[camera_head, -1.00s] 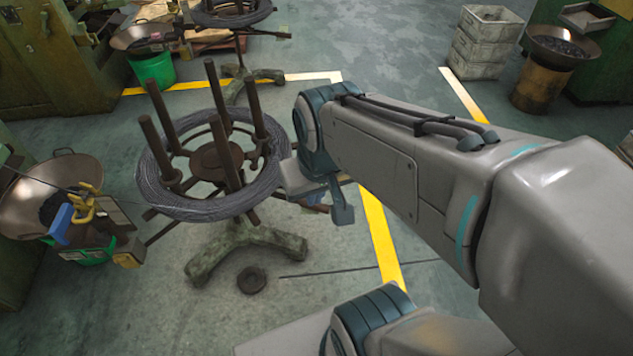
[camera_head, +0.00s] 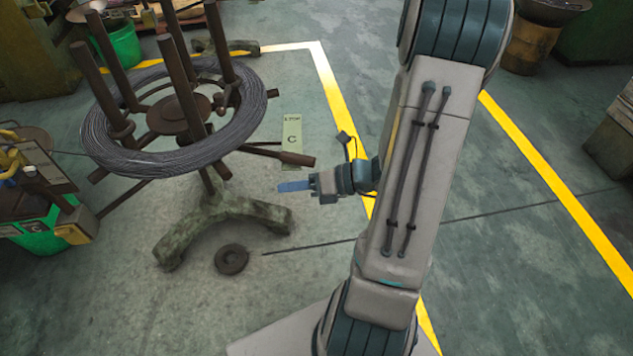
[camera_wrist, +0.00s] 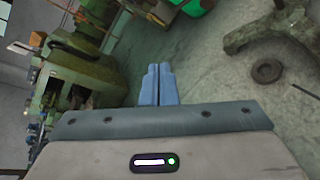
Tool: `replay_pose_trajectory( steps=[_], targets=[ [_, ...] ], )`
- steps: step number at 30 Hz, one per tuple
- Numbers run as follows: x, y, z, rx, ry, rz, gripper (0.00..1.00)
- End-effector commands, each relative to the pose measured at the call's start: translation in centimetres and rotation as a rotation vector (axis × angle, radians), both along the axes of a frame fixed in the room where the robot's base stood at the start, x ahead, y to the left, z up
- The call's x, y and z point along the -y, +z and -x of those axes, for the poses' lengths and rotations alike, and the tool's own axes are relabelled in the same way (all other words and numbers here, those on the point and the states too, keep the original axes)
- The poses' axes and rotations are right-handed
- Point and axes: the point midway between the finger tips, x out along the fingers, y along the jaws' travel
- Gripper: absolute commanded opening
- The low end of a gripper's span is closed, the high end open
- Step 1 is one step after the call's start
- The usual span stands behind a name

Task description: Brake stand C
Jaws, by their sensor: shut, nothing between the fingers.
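Stand C (camera_head: 228,213) is a turntable on a worn green cross-shaped foot, with upright brown rods and a coil of grey wire (camera_head: 150,160) around them. A pale green tag (camera_head: 292,128) marked C hangs at its right side. Below the tag, a brown lever with a flat paddle end (camera_head: 290,157) sticks out to the right. My gripper (camera_head: 282,187) is below and close to the paddle, blue fingers pointing left, apart from it as far as I can tell. In the wrist view its fingers (camera_wrist: 158,72) are together and empty; the stand's foot (camera_wrist: 262,27) shows at upper right.
A dark disc (camera_head: 231,259) and a thin rod (camera_head: 310,246) lie on the floor by the foot. A green bin (camera_head: 40,232) and other gear stand close at left. Yellow floor lines (camera_head: 340,100) run past my arm. Floor at right is mostly open.

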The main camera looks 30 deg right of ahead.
Motion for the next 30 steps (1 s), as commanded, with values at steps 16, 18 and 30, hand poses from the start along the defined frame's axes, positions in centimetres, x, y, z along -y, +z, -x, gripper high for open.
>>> replay_pose_trajectory(
  steps=[16, 18, 30],
  targets=[
    [14.8, -17.2, -2.0, -0.376, -0.889, -0.787, 0.00],
    [15.0, -17.3, -2.0, -0.380, -0.904, -0.802, 0.00],
    [14.9, -17.3, -2.5, -0.380, -0.902, -0.800, 0.00]
  ],
)
